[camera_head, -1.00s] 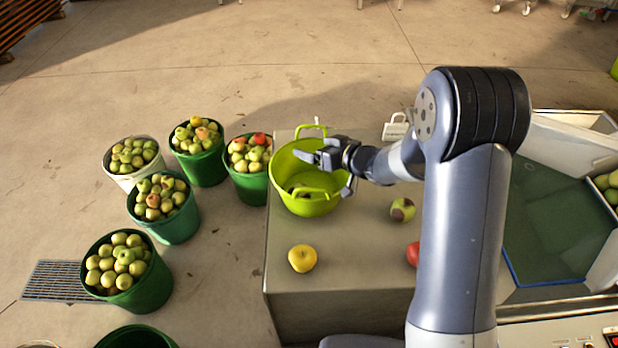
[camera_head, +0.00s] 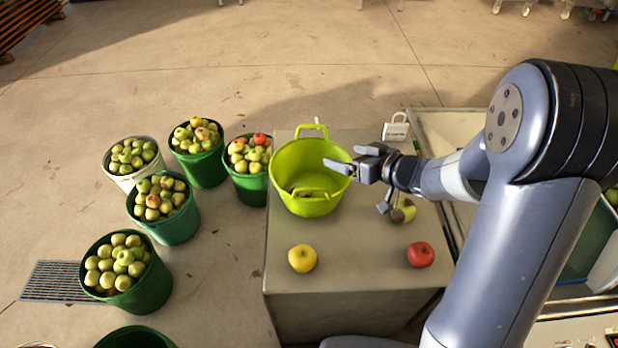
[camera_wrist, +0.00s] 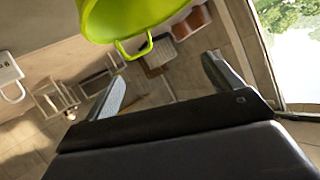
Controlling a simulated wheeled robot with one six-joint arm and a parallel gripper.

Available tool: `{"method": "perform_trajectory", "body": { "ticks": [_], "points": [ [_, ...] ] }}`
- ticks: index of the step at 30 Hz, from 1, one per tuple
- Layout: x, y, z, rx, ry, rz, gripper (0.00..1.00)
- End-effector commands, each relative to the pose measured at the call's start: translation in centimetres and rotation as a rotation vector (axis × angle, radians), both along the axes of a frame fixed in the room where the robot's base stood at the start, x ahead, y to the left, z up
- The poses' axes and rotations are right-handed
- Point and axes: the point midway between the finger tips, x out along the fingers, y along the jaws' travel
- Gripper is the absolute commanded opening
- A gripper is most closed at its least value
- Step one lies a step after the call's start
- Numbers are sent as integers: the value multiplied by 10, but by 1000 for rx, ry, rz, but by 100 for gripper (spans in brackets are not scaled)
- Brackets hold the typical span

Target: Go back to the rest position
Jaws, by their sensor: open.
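My gripper (camera_head: 345,168) is open, with nothing seen between its fingers. In the head view it hangs at the right rim of a lime-green two-handled basket (camera_head: 290,195), which stands on a grey table (camera_head: 345,290). The wrist view shows the two fingers (camera_wrist: 165,85) spread apart, with the basket (camera_wrist: 130,15) at the top. My arm reaches in from the right.
A yellow apple (camera_head: 302,258), a red apple (camera_head: 420,255) and a green-red apple (camera_head: 404,211), partly covered by my gripper, lie on the table. Buckets of apples (camera_head: 125,275) stand on the floor to the left.

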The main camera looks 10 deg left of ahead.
Motion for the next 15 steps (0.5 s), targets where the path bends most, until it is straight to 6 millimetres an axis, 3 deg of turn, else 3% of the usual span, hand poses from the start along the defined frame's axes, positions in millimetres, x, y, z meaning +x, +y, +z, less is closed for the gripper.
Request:
{"method": "perform_trajectory", "body": {
  "ticks": [7, 15],
  "points": [
    [6, 9, -5, 0, 1, 1, 87],
    [29, 48, -23, -1, 2, 4, 87]
  ]
}}
